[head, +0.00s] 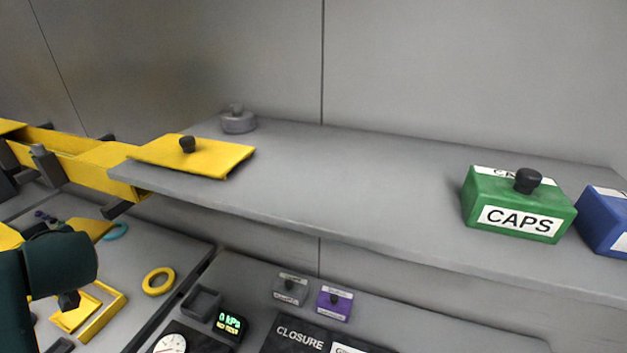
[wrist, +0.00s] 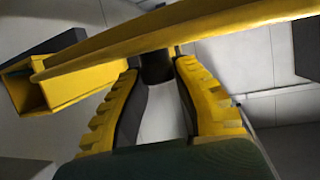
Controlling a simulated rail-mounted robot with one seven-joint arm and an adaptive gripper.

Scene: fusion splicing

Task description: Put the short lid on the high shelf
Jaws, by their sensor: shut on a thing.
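In the wrist view, my gripper (wrist: 158,75) is shut on the black knob (wrist: 157,66) of a yellow lid (wrist: 205,28). The lid lies across the far side of the fingertips, seen nearly edge-on. I cannot tell its length. In the head view, a yellow lid with a black knob (head: 212,158) lies on the left end of the high grey shelf (head: 330,185), its front left edge near the shelf edge; no fingers are on it. A dark green part of my arm shows at the lower left of the head view; the fingers are not clear there.
A yellow trough (head: 75,162) runs to the shelf's left end. A grey round weight (head: 238,121), a green CAPS box (head: 515,205) and a blue box (head: 605,220) stand on the shelf. Its middle is clear. The lower bench holds a yellow ring (head: 158,281) and small boxes.

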